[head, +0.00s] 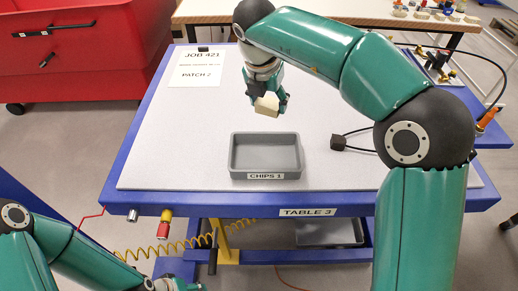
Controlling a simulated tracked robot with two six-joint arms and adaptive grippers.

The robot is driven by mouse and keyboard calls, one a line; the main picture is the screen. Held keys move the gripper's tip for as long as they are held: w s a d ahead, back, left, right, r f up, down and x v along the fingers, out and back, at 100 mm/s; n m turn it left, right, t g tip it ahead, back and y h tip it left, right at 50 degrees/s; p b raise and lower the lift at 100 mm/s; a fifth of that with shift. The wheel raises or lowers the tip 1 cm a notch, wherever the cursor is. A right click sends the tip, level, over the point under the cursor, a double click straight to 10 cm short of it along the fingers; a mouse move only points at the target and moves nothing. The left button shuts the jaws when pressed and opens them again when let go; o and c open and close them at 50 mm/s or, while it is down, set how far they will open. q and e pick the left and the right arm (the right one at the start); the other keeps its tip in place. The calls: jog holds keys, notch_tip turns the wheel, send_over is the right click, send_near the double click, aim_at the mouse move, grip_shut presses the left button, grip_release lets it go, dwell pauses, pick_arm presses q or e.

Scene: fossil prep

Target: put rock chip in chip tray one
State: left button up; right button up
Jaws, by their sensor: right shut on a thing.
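A beige, blocky rock chip (267,104) is held in my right gripper (268,101), whose fingers are shut on it. The gripper points down and sits above and behind the chip tray in the head view. Chip tray one (265,138) is a grey rectangular tray labelled "CHIPS 1" on the table, and its visible inside looks empty. My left gripper (180,286) is at the bottom edge, mostly cut off, low in front of the table, so its jaws cannot be made out.
The light grey table top (170,150) has a blue rim and is mostly clear. A paper sheet (198,68) lies at the back left. A small black block (338,142) with a cable lies right of the tray.

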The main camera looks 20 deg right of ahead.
aim_at(266, 158)
jog(key=f, duration=1.9)
jog(key=shift+a+f+b, duration=0.2)
jog(key=shift+b, duration=0.1)
jog(key=shift+f, duration=0.1)
jog(key=o, duration=1.3)
jog(key=shift+c, duration=0.2)
jog(key=v, duration=1.2)
